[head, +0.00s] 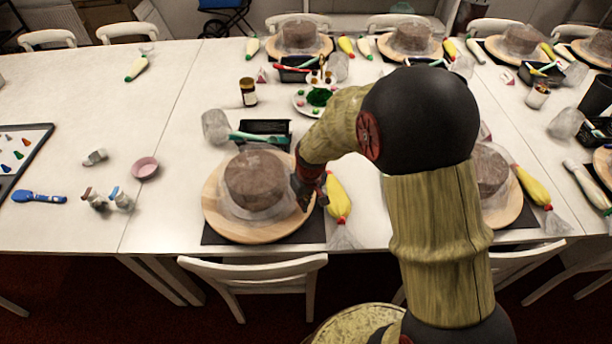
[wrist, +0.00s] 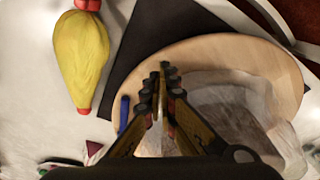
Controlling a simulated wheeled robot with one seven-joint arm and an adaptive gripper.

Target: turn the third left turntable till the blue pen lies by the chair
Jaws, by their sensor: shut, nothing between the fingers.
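A round wooden turntable (head: 217,215) carries a brown cake (head: 256,180) wrapped in clear plastic, at the near edge of the table. In the wrist view the turntable (wrist: 225,50) lies under my fingers, with the wrapped cake (wrist: 235,105) to the right. A blue pen (wrist: 124,113) lies at the turntable's left rim in the wrist view, beside my fingers. I cannot make it out in the head view. My gripper (head: 308,196) is shut and empty over the turntable's right side; its closed tips show in the wrist view (wrist: 164,72). Contact is unclear. A white chair (head: 255,268) stands at the table's near edge, in front of the turntable.
A yellow piping bag (head: 338,198) lies just right of the turntable. A dark mat (head: 213,236) lies under the turntable. A black tray (head: 264,128) and a clear plastic cup (head: 215,126) stand behind it. My arm hides part of another turntable (head: 508,205) at right.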

